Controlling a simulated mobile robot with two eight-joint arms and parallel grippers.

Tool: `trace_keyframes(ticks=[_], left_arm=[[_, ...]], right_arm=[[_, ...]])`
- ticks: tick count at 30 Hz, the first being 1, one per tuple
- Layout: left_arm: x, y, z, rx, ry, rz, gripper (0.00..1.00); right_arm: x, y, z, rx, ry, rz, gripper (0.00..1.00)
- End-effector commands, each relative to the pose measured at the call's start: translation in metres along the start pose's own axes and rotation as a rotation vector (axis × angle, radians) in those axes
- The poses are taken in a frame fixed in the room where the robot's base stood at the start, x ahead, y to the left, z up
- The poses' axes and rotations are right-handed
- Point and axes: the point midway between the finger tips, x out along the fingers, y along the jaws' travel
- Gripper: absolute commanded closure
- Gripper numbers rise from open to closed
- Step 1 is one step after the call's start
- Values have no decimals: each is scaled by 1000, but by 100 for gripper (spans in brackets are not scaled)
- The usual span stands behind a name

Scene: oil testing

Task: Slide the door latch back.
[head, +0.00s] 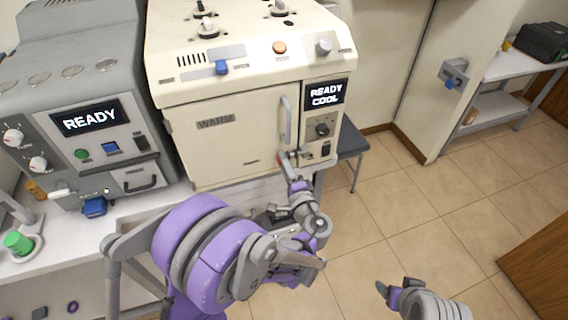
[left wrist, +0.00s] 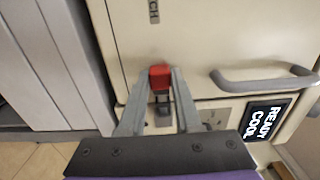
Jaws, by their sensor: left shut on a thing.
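The cream oven-like cabinet has a closed door (head: 235,135) with a grey bar handle (head: 286,118). The door latch, with a red knob (left wrist: 160,74) on a dark metal piece, is near the door's lower right in the head view. In the left wrist view my left gripper (left wrist: 158,92) has one finger on each side of the knob and is shut on it. In the head view my left gripper (head: 290,165) reaches the latch below the handle and partly hides it. My right gripper (head: 397,291) is low at right, away from the cabinet; its finger gap is unclear.
A display (head: 325,94) reading READY COOL sits right of the door, above a dark knob (head: 322,130). A grey machine (head: 85,125) stands left on the white bench. A blue-grey stool (head: 350,142) stands right of the cabinet.

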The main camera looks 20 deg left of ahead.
Motion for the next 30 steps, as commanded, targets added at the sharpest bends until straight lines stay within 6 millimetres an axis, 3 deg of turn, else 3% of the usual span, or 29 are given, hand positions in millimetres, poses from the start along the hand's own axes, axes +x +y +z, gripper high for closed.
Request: trace_keyframes(ticks=[7,15,23,24,28,30], left_arm=[[0,0,3,0,-1,0,100],[0,1,38,1,-3,0,100],[0,0,40,0,-6,0,100],[0,0,40,0,-5,0,60],[0,0,40,0,-3,0,38],[0,0,39,0,-3,0,38]], right_arm=[[0,0,1,0,-1,0,27],[6,0,8,0,-7,0,27],[6,0,7,0,-6,0,27],[6,0,7,0,-6,0,27],[6,0,7,0,-6,0,27],[6,0,7,0,-6,0,27]])
